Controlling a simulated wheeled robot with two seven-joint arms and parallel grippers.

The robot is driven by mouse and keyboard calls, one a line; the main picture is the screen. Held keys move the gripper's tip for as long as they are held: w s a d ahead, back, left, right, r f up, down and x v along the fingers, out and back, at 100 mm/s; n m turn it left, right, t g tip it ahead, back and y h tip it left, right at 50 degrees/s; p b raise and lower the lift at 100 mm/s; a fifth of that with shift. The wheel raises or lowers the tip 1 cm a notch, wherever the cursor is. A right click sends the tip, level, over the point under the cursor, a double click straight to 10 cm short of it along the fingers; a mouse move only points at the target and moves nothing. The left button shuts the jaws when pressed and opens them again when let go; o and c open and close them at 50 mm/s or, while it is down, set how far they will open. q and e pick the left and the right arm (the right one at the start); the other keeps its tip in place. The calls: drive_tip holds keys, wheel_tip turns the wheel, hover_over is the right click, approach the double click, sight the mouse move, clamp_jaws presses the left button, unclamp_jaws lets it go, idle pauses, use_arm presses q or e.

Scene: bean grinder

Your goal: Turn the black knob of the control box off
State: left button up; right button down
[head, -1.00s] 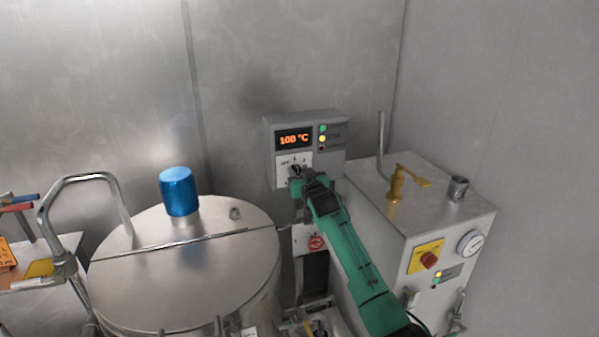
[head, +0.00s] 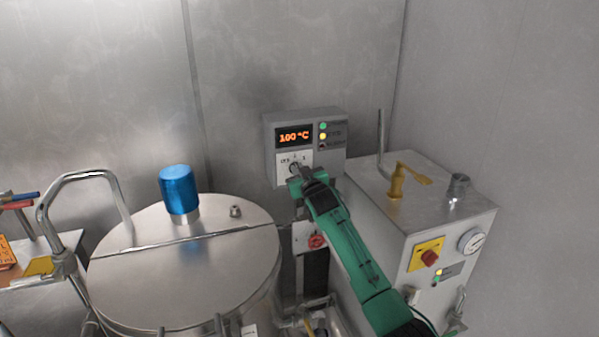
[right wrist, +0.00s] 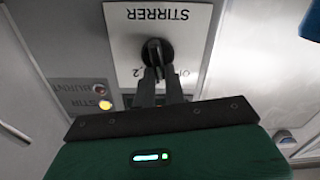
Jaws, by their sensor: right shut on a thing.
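The grey control box (head: 333,163) is on the back wall, with an orange display that reads about 100 °C. Its white plate, labelled STIRRER, shows upside down in the right wrist view (right wrist: 120,40). The black knob (right wrist: 155,50) sits on this plate. My right gripper (right wrist: 158,75) is shut on the knob, with both fingers reaching it from the front. In the head view the right gripper (head: 297,176) covers most of the knob, so its pointing direction is hard to tell there. My left gripper is not in view.
A large steel vessel (head: 180,270) with a blue cap (head: 179,190) stands left of the box. A grey machine (head: 425,220) with a yellow valve handle (head: 397,180) stands to the right. A red knob (head: 317,242) sits below the control box.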

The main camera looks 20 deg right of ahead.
drive_tip(key=shift+a+f+n+b, duration=0.15)
drive_tip(key=shift+a+n+b, duration=0.1)
drive_tip(key=shift+n, duration=1.45)
drive_tip(key=shift+a+f+n+b, duration=0.1)
drive_tip(key=shift+a+n, duration=0.1)
drive_tip(key=shift+n, duration=1.5)
drive_tip(key=c, duration=1.5)
unclamp_jaws()
drive_tip(key=shift+o, duration=0.2)
drive_tip(key=shift+s, duration=0.15)
